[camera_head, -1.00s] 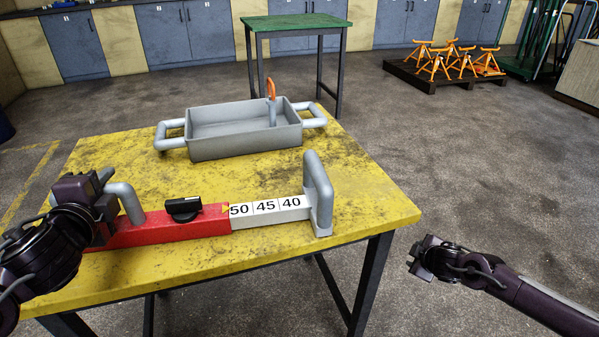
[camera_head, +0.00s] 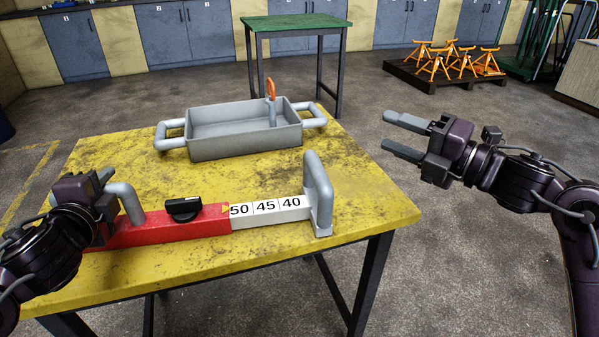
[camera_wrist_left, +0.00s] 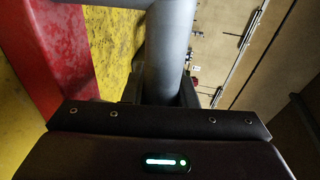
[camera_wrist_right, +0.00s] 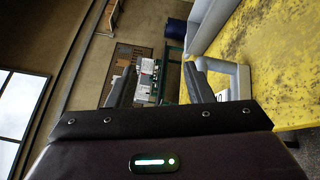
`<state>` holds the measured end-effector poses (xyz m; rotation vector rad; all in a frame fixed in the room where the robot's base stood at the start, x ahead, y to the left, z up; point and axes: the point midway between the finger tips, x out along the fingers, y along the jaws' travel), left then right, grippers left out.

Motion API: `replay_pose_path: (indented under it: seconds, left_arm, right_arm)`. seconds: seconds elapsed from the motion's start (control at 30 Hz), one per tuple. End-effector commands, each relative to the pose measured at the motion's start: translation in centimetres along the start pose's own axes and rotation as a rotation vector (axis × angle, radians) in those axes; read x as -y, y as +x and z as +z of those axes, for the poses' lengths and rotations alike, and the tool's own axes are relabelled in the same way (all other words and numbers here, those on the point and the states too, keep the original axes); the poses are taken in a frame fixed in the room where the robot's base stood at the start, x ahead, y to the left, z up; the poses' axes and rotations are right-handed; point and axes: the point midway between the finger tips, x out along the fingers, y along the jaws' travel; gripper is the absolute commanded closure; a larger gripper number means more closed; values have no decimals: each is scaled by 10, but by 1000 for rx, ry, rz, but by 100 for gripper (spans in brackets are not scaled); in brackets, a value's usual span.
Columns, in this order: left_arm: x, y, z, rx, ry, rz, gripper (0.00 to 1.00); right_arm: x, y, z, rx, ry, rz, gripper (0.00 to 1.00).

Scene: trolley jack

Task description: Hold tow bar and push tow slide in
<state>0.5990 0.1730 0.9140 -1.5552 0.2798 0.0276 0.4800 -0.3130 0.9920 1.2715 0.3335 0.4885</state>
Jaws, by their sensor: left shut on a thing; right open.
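The tow bar (camera_head: 165,229) is a red beam lying on the yellow table, with a grey handle (camera_head: 126,201) at its left end and a black knob (camera_head: 183,208) on top. The white tow slide (camera_head: 270,212) extends from its right end, showing 50, 45 and 40, and ends in an upright grey handle (camera_head: 318,190). My left gripper (camera_head: 105,188) is shut on the tow bar's grey handle, which also shows in the left wrist view (camera_wrist_left: 167,55). My right gripper (camera_head: 405,136) is open and empty, right of the table and apart from the slide's handle.
A grey tray (camera_head: 245,138) with side handles and an orange-tipped lever stands at the back of the yellow table (camera_head: 375,205). A green table (camera_head: 297,22) stands behind. Orange stands (camera_head: 455,62) sit on a pallet at the far right. Floor right of the table is clear.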

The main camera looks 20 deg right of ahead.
Motion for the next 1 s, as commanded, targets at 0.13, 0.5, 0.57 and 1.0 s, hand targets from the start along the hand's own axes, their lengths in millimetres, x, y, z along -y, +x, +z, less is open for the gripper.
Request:
replay_pose_path:
  seconds: [0.13, 0.5, 0.57, 1.0]
  left_arm:
    - [-1, 0, 0, -1, 1, 3, 100]
    - [-1, 0, 0, -1, 1, 3, 100]
    - [-1, 0, 0, -1, 1, 3, 100]
    - [-1, 0, 0, -1, 1, 3, 100]
  right_arm:
    - [38, -10, -53, -101, 86, -94, 53]
    - [55, 11, -81, -149, 125, -138, 53]
    - [56, 21, -82, -148, 126, -137, 53]
    - [66, 93, -92, -144, 128, -137, 53]
